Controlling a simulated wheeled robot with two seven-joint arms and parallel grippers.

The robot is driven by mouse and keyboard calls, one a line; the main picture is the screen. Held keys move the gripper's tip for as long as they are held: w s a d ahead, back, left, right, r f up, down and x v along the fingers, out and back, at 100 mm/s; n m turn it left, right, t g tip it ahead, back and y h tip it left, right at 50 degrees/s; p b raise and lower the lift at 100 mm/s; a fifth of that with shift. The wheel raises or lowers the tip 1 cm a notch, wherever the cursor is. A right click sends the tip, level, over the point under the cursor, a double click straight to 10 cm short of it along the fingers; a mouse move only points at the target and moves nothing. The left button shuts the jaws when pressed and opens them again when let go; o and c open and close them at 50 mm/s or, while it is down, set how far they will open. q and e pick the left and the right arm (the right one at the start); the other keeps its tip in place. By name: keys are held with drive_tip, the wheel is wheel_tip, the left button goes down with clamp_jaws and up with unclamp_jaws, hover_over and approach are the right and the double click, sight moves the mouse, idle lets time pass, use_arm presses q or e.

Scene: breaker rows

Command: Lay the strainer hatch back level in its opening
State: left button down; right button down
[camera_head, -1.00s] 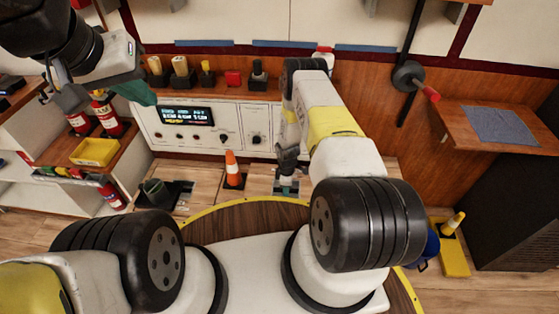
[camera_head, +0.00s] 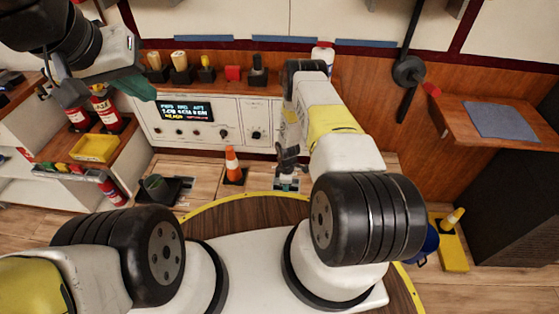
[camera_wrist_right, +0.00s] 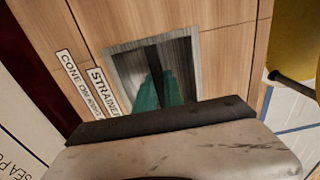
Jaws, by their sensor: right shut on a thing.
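The strainer hatch (camera_wrist_right: 130,66) is a brushed grey square plate in the floor, beside a label reading STRAINER in the right wrist view. A dark bar runs across its middle. My right gripper (camera_wrist_right: 160,92) has its teal fingers on either side of this bar, shut on it. In the head view my right gripper (camera_head: 287,172) reaches down to the hatch, which it mostly covers. Whether the plate is fully level is hard to tell. My left gripper (camera_head: 100,92) is open and empty at the upper left, away from the hatch.
An orange cone (camera_head: 232,164) stands on the floor just left of the hatch. The white control panel (camera_head: 225,122) rises behind. A yellow tray (camera_head: 94,148) sits on the left shelf.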

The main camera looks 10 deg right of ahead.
drive_tip(key=shift+f, duration=0.2)
drive_tip(key=shift+f, duration=0.4)
drive_tip(key=shift+f, duration=0.35)
drive_tip(key=shift+f, duration=0.35)
drive_tip(key=shift+w+f, duration=0.1)
drive_tip(key=shift+f, duration=0.15)
drive_tip(key=shift+f, duration=0.75)
drive_tip(key=c, duration=1.4)
unclamp_jaws()
drive_tip(key=shift+o, duration=0.2)
drive_tip(key=shift+s, duration=0.2)
